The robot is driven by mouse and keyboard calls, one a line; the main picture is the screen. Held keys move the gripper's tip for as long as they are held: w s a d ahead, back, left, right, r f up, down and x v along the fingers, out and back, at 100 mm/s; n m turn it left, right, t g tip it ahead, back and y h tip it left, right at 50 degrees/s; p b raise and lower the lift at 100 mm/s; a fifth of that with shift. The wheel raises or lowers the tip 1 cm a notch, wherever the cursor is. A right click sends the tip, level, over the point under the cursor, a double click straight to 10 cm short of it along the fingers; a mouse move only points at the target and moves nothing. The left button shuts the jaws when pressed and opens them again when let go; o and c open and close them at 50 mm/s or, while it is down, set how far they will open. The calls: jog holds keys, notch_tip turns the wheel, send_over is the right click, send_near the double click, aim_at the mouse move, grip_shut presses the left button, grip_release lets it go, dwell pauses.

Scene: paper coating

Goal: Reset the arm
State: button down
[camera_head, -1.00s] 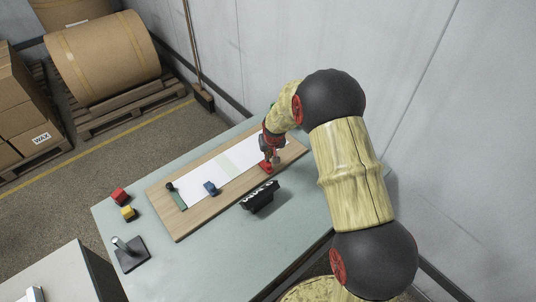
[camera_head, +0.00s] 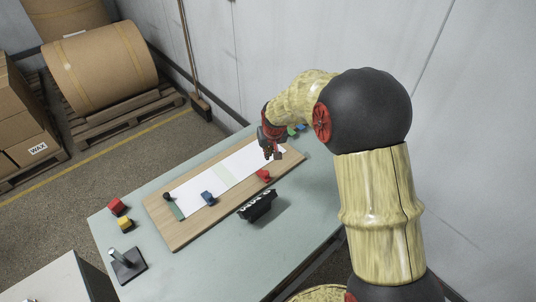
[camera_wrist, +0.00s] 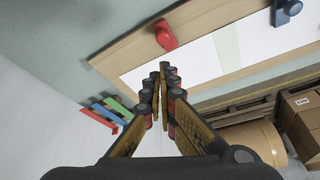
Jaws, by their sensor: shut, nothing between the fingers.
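My gripper (camera_head: 272,152) is shut and empty, raised above the far right part of the wooden board (camera_head: 176,238). In the wrist view its fingers (camera_wrist: 163,68) meet in front of the board's white paper (camera_wrist: 268,38). A red tool (camera_head: 263,175) lies on the board just below my gripper, apart from it; it also shows in the wrist view (camera_wrist: 165,36). My arm reaches in from the right and covers part of the wall and table.
A blue tool (camera_head: 208,198) and a dark-knobbed green bar (camera_head: 175,207) rest on the board. A black rack (camera_head: 257,206) stands at its near edge. The wall is close behind.

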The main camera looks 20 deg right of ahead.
dwell(0.4)
jog(key=s+f+g, duration=0.2)
jog(key=s, duration=0.5)
jog(key=s+a+r+t+b, duration=0.1)
jog(key=s+r+b, duration=0.1)
jog(key=s+r, duration=0.4)
jog(key=s+a+r+t+b, duration=0.1)
jog(key=s+r, duration=0.5)
jog(key=s, duration=0.6)
jog(key=s+a+r+n+t+b, duration=0.1)
jog(key=s+r+b, duration=0.2)
jog(key=s, duration=0.7)
notch_tip(320, 180, up, 3)
jog(key=shift+a+f+t, duration=0.1)
jog(key=shift+a+t, duration=0.2)
jog(key=shift+a, duration=0.05)
